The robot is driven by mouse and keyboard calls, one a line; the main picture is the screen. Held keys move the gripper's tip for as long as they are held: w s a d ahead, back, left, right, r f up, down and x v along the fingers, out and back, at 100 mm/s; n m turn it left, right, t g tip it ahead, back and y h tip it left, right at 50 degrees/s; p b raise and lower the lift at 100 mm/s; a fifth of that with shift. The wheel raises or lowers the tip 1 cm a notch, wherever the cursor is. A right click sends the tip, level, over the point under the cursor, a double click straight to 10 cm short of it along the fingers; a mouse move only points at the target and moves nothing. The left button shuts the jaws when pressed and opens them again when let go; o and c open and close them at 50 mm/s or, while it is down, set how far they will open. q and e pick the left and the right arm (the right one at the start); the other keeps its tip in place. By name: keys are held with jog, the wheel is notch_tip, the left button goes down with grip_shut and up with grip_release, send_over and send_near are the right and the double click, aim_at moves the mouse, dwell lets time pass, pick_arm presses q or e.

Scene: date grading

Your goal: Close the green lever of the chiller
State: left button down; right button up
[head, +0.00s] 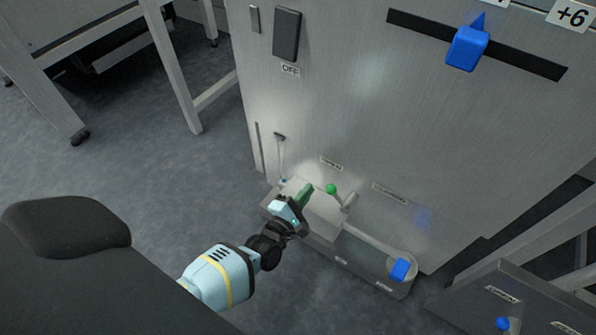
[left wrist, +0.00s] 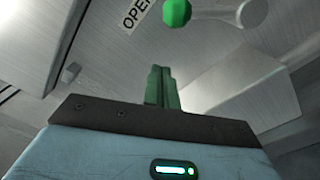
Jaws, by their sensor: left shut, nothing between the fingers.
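The chiller (head: 330,120) is a large brushed-metal cabinet filling the middle and right of the head view. Its green lever (head: 331,188) has a round green knob on a short metal arm, low on the front. In the left wrist view the knob (left wrist: 177,12) is at the top edge, beside a label partly reading OPEN (left wrist: 135,12). My left gripper (head: 306,188) is just left of the knob. Its green fingers (left wrist: 161,86) are shut together and empty, with a visible gap to the knob in the left wrist view. My right gripper is out of view.
A blue-ended handle (head: 400,268) lies low at the right on the ledge (head: 345,262). A blue slider (head: 467,48) and a dark switch marked OFF (head: 287,35) are higher up. A panel with a blue knob (head: 503,323) is bottom right.

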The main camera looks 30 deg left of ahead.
pick_arm(q)
jog(key=w, duration=0.2)
jog(key=shift+w+d+b, duration=0.1)
jog(key=shift+w+b, duration=0.25)
jog(key=shift+b, duration=0.05)
jog(key=shift+s+d+r+p, duration=0.25)
jog(key=shift+s+d+r, duration=0.1)
jog(key=shift+d, duration=0.15)
jog(key=shift+s+d+r+p, duration=0.25)
jog(key=shift+d+r, duration=0.1)
jog(key=shift+d, duration=0.15)
jog(key=shift+s+d+r, duration=0.2)
jog(key=shift+d+r, duration=0.1)
jog(key=shift+d, duration=0.25)
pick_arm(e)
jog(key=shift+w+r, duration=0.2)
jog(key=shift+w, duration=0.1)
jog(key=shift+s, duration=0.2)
pick_arm(q)
jog(key=shift+d+r+m+p, duration=0.1)
jog(key=shift+r+m+p, duration=0.1)
jog(key=shift+m+p, duration=0.15)
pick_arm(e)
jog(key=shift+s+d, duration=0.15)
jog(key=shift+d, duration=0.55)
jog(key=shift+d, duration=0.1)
